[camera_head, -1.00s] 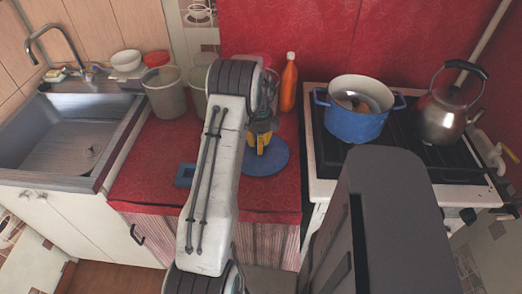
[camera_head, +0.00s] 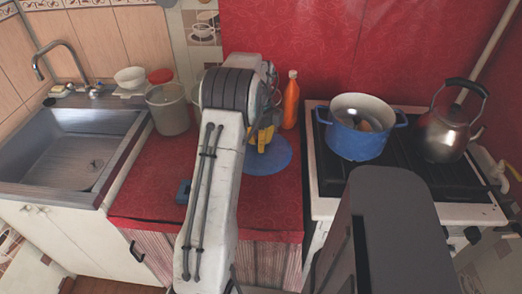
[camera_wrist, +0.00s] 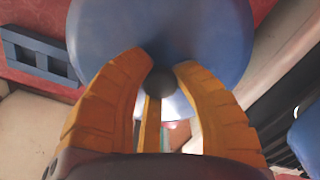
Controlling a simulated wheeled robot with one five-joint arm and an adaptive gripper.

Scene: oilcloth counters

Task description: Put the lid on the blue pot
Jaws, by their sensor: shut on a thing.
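The blue lid (camera_head: 276,160) is a flat disc over the red counter, left of the stove. My gripper (camera_head: 262,137) has yellow fingers shut on the lid's dark round knob, which shows between the fingertips in the wrist view (camera_wrist: 160,82). The lid's blue disc (camera_wrist: 215,35) fills the top middle of that view. The blue pot (camera_head: 358,142) stands open on the stove, to the right of the lid. Something lies inside the pot, but I cannot tell what. My arm hides part of the counter and of the gripper.
A metal kettle (camera_head: 443,135) stands right of the pot on the stove (camera_head: 450,185). An orange bottle (camera_head: 291,100) stands behind the lid. A blue rectangular frame (camera_head: 184,190) lies at the counter's left. Grey bucket (camera_head: 170,112) and bowls stand near the sink (camera_head: 65,160).

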